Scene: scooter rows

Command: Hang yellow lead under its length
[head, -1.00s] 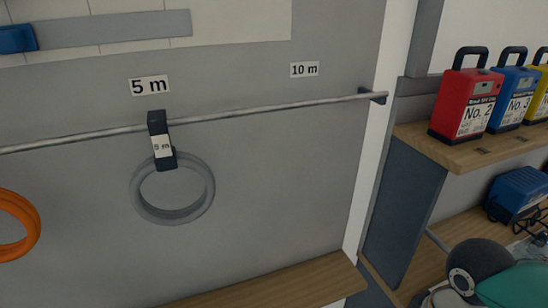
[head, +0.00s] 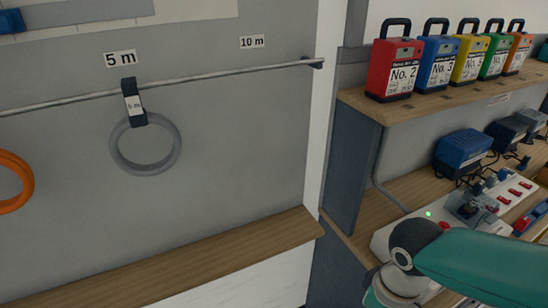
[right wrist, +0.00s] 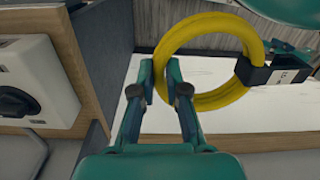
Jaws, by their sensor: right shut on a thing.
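The yellow lead (right wrist: 203,100) is a coiled ring in the right wrist view. My right gripper (right wrist: 161,75) is shut on the left side of its coil. A black hanger strap (right wrist: 268,73) with a small white label sits on the coil's right side; I cannot read the label surely. In the head view a metal rail (head: 220,76) runs along the grey wall. The "5 m" sign (head: 120,58) is above a hung grey lead (head: 145,168). The "10 m" sign (head: 252,42) is above an empty stretch of rail. My left gripper is out of view.
An orange lead (head: 14,202) is at the left edge. A wooden ledge (head: 180,262) runs below the rail. To the right, a shelf (head: 375,105) holds several coloured battery packs (head: 440,60), with chargers (head: 462,150) below.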

